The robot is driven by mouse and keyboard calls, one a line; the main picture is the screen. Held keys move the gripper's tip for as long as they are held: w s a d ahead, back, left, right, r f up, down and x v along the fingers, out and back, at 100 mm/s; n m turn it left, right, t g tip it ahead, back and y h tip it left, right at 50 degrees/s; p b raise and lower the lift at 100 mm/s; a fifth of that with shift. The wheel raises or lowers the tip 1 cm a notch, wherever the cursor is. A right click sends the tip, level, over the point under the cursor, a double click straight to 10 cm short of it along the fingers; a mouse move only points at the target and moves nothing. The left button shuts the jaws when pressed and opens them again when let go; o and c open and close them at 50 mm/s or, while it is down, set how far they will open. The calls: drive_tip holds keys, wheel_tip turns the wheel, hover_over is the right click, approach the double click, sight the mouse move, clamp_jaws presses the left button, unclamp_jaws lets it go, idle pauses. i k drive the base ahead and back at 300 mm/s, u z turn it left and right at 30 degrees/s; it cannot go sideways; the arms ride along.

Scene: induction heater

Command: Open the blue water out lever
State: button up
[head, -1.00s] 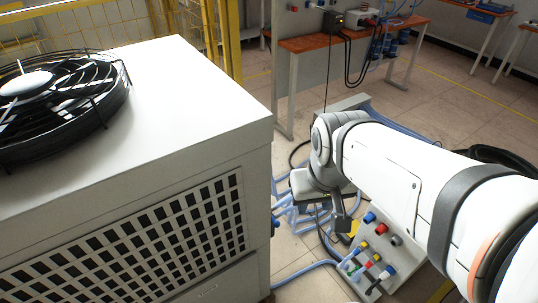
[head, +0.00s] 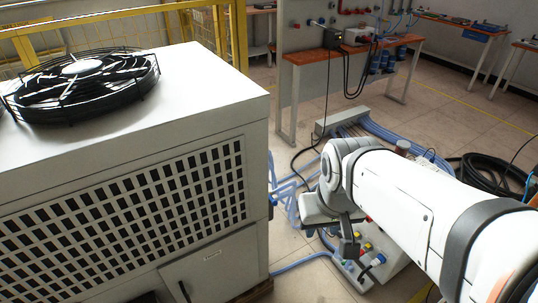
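The side of a large white cabinet (head: 190,245) with a fan on top fills the left of the head view. A small blue part (head: 272,199) shows at the cabinet's right edge, where light blue hoses (head: 292,203) meet it. It is too small to tell whether this is the water out lever. My gripper (head: 349,250) points down to the right of the cabinet, apart from it and the blue part. It is in front of a small panel with coloured knobs (head: 391,262), partly hidden by my arm. Its finger opening cannot be made out.
A grey hose block (head: 341,121) lies on the floor behind my arm. Black coiled hose (head: 490,172) lies at the right. An orange-topped bench (head: 310,57) stands at the back.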

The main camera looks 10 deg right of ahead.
sight(275, 203)
drive_tip(key=u, duration=0.15)
drive_tip(key=i, duration=0.85)
drive_tip(key=z, duration=0.05)
